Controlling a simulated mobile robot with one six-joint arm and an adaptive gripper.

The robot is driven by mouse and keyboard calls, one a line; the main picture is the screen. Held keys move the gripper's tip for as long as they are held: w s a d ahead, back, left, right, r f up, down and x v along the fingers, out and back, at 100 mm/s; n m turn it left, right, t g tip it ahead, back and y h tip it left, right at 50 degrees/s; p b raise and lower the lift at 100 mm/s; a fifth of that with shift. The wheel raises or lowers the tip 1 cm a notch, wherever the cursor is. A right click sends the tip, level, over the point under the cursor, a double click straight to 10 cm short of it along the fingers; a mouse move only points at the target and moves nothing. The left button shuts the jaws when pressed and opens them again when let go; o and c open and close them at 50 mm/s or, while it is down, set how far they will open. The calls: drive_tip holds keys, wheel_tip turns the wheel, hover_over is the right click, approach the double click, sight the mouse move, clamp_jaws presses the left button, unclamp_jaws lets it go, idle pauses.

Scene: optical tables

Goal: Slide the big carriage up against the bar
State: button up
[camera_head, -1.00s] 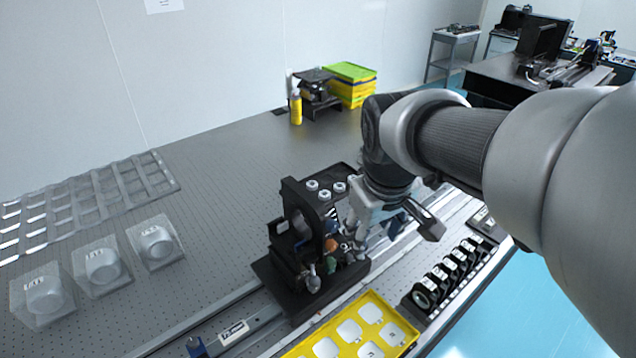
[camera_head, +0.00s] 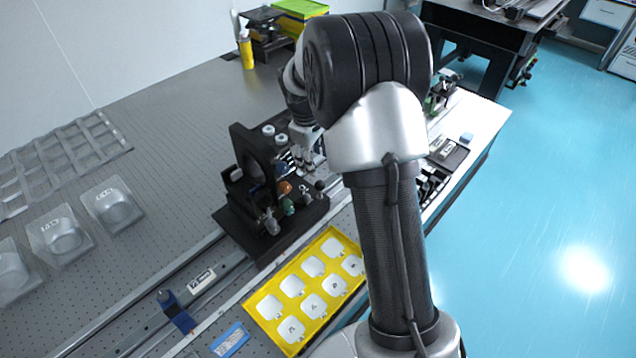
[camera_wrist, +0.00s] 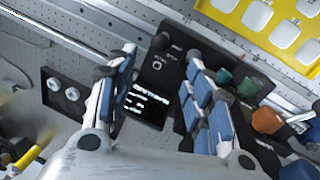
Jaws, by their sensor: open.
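The big carriage (camera_head: 240,225) is a black base on the rail, with an upright ring plate and green and orange knobs. In the head view my gripper (camera_head: 308,152) is at the carriage's right side, partly hidden by my arm. In the wrist view my gripper (camera_wrist: 160,62) is open, its blue-padded fingers spread over a black part with white lettering (camera_wrist: 148,95). The carriage's knobbed base (camera_wrist: 215,50) lies close beside the right finger; contact is unclear. A blue block (camera_head: 176,312) sits on the rail at lower left, apart from the carriage. I cannot identify the bar for certain.
A labelled block (camera_head: 201,281) lies along the rail between the carriage and the blue block. A yellow tray (camera_head: 262,312) with several white pieces lies in front of the rail. The perforated table behind is mostly free.

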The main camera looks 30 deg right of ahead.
sight(319, 183)
drive_tip(key=f+b, duration=0.1)
drive_tip(key=f, duration=0.3)
drive_tip(key=d+f, duration=0.1)
drive_tip(key=f, duration=0.3)
drive_tip(key=w+d+f+b, duration=0.1)
drive_tip(key=f, duration=0.3)
drive_tip(key=shift+w+f+b, duration=0.1)
drive_tip(key=shift+f+b, duration=0.1)
drive_tip(key=shift+b, duration=0.15)
drive_tip(key=shift+c, duration=0.4)
clamp_jaws()
